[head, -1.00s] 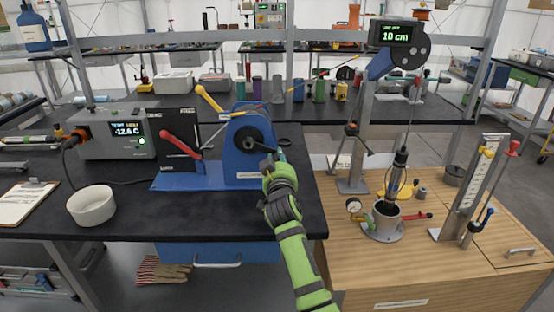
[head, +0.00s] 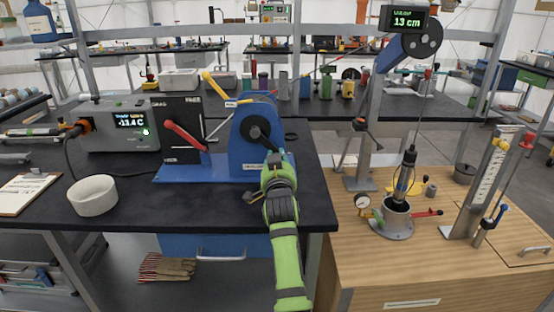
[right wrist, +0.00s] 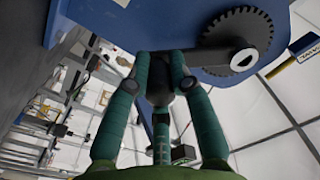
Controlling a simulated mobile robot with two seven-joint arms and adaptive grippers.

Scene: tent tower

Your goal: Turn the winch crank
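The blue winch (head: 249,150) stands on the black bench, with a dark round crank hub (head: 256,131) on its side. My right gripper (head: 274,160) is at the crank, just below and right of the hub. In the right wrist view my green fingers (right wrist: 161,62) close around the dark crank handle (right wrist: 158,90). The crank arm (right wrist: 208,58) runs from the handle to the toothed hub (right wrist: 242,42). The handle is mostly hidden by my fingers in the head view. My left gripper is not in view.
A display (head: 403,19) reads 13 cm above the pulley (head: 421,38). A probe (head: 405,172) hangs in the metal pot (head: 396,223) on the wooden table. A red lever (head: 184,135) and yellow lever (head: 216,87) stand left of the hub. A white bowl (head: 93,196) sits at bench left.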

